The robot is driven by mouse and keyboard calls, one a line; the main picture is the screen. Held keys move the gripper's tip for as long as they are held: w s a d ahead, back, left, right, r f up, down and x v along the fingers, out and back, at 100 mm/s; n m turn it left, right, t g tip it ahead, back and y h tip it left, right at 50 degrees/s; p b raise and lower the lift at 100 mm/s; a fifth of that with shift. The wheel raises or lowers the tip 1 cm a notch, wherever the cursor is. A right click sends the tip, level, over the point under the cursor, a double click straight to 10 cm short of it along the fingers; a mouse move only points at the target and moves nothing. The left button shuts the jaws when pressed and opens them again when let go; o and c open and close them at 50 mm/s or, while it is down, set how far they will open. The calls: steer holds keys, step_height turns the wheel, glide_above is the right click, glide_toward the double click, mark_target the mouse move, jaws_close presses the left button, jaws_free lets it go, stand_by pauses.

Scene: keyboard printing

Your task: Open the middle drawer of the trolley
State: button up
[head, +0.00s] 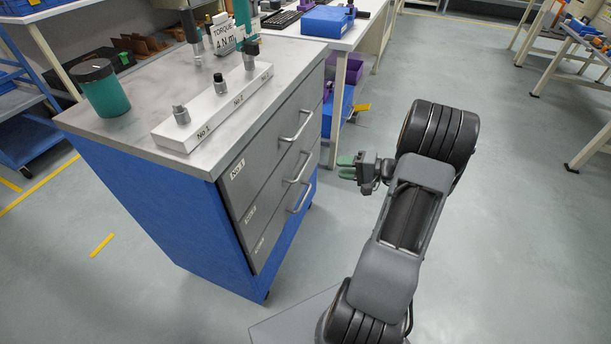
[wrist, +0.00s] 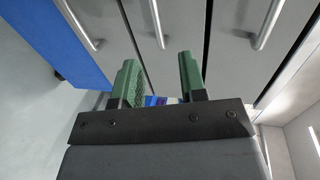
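The trolley (head: 150,215) has a blue body, a grey top and three grey drawers that look closed. The middle drawer (head: 262,195) has a silver bar handle (head: 298,170) between the handles of the top and bottom drawers. In the wrist view three handles stretch away from me, and the middle handle (wrist: 157,22) lines up with the gap between my fingers. My gripper (head: 346,166) has green fingers, which also show in the wrist view (wrist: 158,75). It is open and empty, to the right of the drawer fronts and apart from the handle.
A workbench (head: 345,38) with blue and purple bins stands behind. Open floor (head: 520,220) lies to the right.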

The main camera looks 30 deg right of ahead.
mark_target(306, 162)
steer(key=b+x, duration=0.1)
steer(key=x, duration=0.3)
steer(key=b+x, duration=0.1)
steer(key=x, duration=0.8)
steer(key=shift+w+d+f+b, duration=0.3)
steer(key=shift+w+b, duration=0.1)
steer(key=shift+c, duration=0.5)
jaws_close()
